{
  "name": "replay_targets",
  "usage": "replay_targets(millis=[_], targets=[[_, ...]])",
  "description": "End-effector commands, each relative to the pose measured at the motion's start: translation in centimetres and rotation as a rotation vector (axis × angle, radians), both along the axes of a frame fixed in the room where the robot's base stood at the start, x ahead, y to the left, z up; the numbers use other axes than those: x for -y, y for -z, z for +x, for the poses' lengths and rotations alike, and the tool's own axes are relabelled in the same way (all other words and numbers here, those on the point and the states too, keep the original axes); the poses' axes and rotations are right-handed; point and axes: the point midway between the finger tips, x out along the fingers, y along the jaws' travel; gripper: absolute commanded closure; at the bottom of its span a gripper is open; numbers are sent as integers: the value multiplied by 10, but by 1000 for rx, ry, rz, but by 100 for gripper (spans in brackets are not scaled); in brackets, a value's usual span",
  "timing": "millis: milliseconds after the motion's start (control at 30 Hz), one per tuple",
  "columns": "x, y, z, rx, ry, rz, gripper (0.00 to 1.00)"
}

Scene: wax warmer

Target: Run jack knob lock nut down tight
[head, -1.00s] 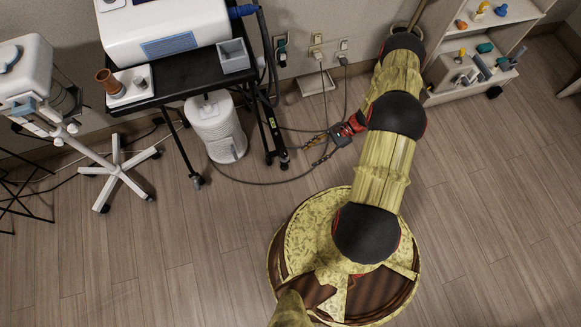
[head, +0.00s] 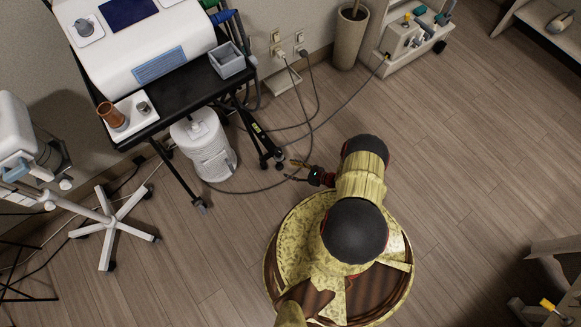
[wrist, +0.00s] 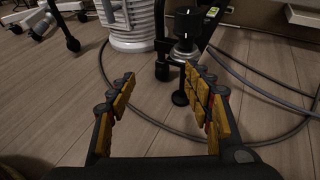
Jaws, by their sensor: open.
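In the wrist view a black jack knob (wrist: 187,22) stands on a post at the foot of the cart's black leg. A grey collar (wrist: 184,52), which looks like the lock nut, sits below the knob. A round black foot pad (wrist: 180,98) is under it near the floor. I cannot tell whether the nut is tight. My gripper (wrist: 158,84) is open and empty, its two yellow-padded fingers spread, with the jack ahead and slightly right of centre. In the head view my gripper (head: 297,172) is low, just right of the cart's front leg end (head: 271,160).
The black cart (head: 180,98) carries a white warmer (head: 145,45) and a grey bin (head: 227,60). A white ribbed canister (head: 205,148) stands beneath. A cable (head: 262,188) loops across the floor around the jack area. A white wheeled stand (head: 112,228) is left.

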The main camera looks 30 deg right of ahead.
Motion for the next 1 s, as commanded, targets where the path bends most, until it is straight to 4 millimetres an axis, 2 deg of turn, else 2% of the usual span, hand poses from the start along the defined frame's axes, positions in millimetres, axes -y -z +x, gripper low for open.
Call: replay_targets(millis=[100,233,467,1000], targets=[[24,-8,18,34,65,-9,49],[33,-13,24,50,107,2,49],[28,-11,33,54,105,7,49],[12,1,66,54,102,8,49]])
